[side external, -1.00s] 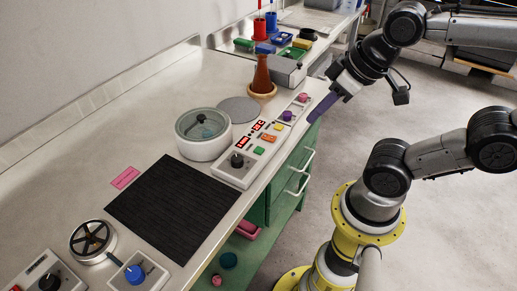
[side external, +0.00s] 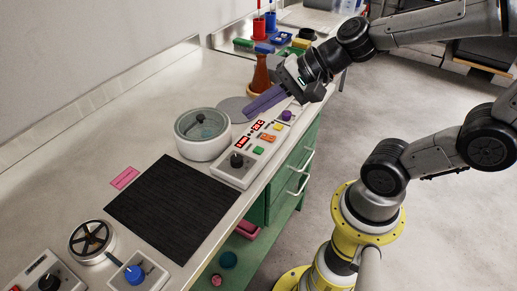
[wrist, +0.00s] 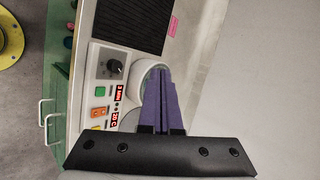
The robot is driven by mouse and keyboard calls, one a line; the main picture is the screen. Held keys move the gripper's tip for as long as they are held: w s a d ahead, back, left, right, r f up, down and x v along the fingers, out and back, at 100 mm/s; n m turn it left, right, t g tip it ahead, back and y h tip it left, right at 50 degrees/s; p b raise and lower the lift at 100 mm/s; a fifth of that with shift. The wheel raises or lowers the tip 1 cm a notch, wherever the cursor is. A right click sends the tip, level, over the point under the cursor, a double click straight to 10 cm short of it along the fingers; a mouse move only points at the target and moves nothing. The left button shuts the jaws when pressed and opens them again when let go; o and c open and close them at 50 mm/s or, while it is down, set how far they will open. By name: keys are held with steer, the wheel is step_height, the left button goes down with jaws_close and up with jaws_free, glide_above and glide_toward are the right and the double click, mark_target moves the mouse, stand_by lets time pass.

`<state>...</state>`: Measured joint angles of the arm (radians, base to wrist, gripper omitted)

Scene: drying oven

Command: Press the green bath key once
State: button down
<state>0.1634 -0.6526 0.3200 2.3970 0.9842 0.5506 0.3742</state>
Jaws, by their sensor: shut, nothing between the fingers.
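My gripper (side external: 248,112) has long purple fingers, shut together and empty. In the wrist view the fingertips (wrist: 161,70) lie right of the green key, over the white pot. They are apart from the key.
A brown flask (side external: 261,72) stands behind my fingers. A yellow key (side external: 277,127) and purple knob (side external: 287,115) share the panel. A black mat (side external: 172,208) covers clear bench in front.

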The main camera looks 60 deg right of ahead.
mark_target(263, 150)
steer(key=w+d+f+m+h, duration=0.2)
steer(key=w+d+f+m, duration=0.1)
steer(key=d+f+m, duration=0.4)
steer(key=d+m, duration=0.2)
steer(key=m, duration=0.1)
steer(key=shift+w+f, duration=0.15)
steer(key=shift+f, duration=0.25)
steer(key=shift+a+f, duration=0.1)
steer(key=shift+f, duration=4.25)
steer(key=shift+f, duration=0.2)
steer(key=shift+f, duration=0.25)
